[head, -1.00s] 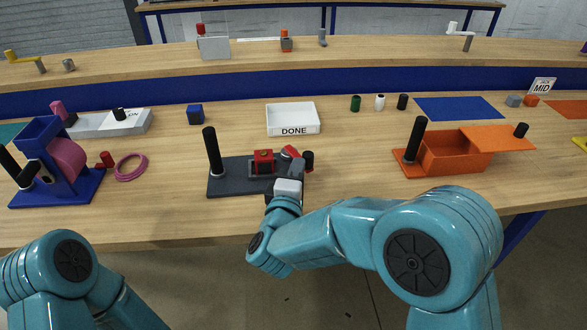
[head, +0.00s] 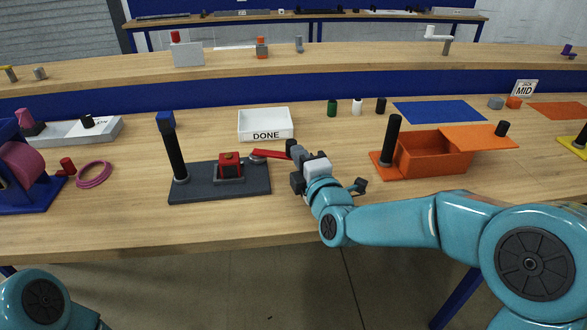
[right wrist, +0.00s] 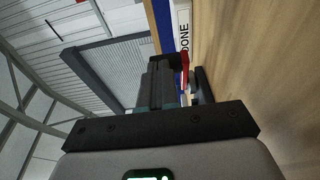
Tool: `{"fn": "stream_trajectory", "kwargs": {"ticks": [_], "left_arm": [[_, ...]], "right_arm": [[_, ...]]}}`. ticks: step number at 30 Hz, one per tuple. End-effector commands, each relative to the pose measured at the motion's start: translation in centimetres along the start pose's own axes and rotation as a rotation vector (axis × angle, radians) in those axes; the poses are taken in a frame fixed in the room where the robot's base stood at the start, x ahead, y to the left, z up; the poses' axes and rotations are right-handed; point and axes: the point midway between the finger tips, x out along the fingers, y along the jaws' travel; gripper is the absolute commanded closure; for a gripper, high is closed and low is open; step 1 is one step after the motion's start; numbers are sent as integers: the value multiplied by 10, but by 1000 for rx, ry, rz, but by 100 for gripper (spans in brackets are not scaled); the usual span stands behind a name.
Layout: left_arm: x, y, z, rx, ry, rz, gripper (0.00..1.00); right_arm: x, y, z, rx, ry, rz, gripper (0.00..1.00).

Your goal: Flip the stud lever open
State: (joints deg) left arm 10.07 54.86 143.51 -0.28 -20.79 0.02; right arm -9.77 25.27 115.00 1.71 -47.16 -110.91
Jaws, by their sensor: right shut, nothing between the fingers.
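The dark stud fixture (head: 200,189) stands on the bench left of centre, with a red block (head: 229,166) in its holder. The red stud lever (head: 268,154) reaches right past the fixture's edge, with a black knob (head: 291,145) at its outer end. My right gripper (head: 297,166) is just right of the fixture, close to the lever's outer end; I cannot tell whether they touch. In the right wrist view its fingers (right wrist: 160,84) are shut and empty, with the red lever (right wrist: 184,62) beside them. My left gripper is out of view.
A tall black post (head: 173,155) rises from the fixture's left end, with a blue cube (head: 166,122) behind it. The white DONE tray (head: 265,138) is behind the fixture. An orange box (head: 432,160) stands to the right. A pink ring (head: 94,175) lies to the left.

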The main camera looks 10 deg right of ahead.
Motion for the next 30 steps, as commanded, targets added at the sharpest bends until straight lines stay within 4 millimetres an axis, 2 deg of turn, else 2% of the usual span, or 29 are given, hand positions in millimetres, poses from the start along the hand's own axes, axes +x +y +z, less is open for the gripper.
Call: {"fn": "stream_trajectory", "kwargs": {"ticks": [3,13,30], "left_arm": [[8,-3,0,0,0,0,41],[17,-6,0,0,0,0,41],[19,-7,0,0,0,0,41]], "right_arm": [[7,-2,6,0,-4,2,100],[22,0,15,0,-3,2,100],[27,0,20,0,0,1,100]]}}
